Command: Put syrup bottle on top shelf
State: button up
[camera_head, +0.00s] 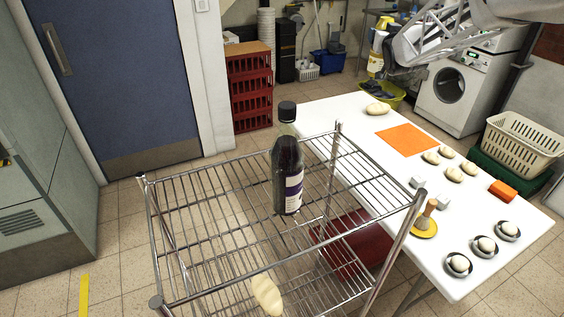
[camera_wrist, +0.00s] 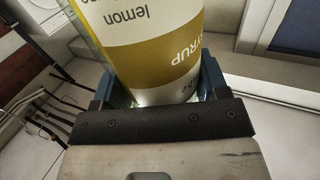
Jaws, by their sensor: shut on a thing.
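The syrup bottle (camera_head: 376,60) is yellow with a white label and shows at the upper right of the head view. In the wrist view the bottle (camera_wrist: 165,55) fills the space between my fingers, with "lemon" and "SYRUP" on its label. My gripper (camera_head: 387,50) is shut on it and holds it beyond the far end of the white table; the wrist view also shows my gripper (camera_wrist: 162,85). The wire rack's top shelf (camera_head: 225,160) is at the middle left, well apart from the bottle. The bottle's ends are cut off in the wrist view.
The left part of the shelf is clear. The white table (camera_head: 480,215) carries several small things and an orange mat (camera_head: 407,139).

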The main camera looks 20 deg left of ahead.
jog(key=s+a+r+n+g+y, duration=0.1)
jog(key=s, duration=1.8)
jog(key=s+a+r+y, duration=0.1)
jog(key=s+a+r, duration=0.1)
jog(key=s, duration=1.7)
jog(key=s+d+f+n, duration=0.1)
jog(key=s+f, duration=0.2)
jog(key=s, duration=0.4)
jog(key=s+d+f, duration=0.2)
jog(key=s, duration=0.5)
jog(key=shift+y, duration=0.4)
jog(key=shift+w+f, duration=0.2)
jog(key=shift+f, duration=2.35)
jog(key=shift+w+a, duration=0.1)
jog(key=f+x, duration=0.2)
jog(key=x, duration=1.3)
jog(key=shift+w, duration=0.5)
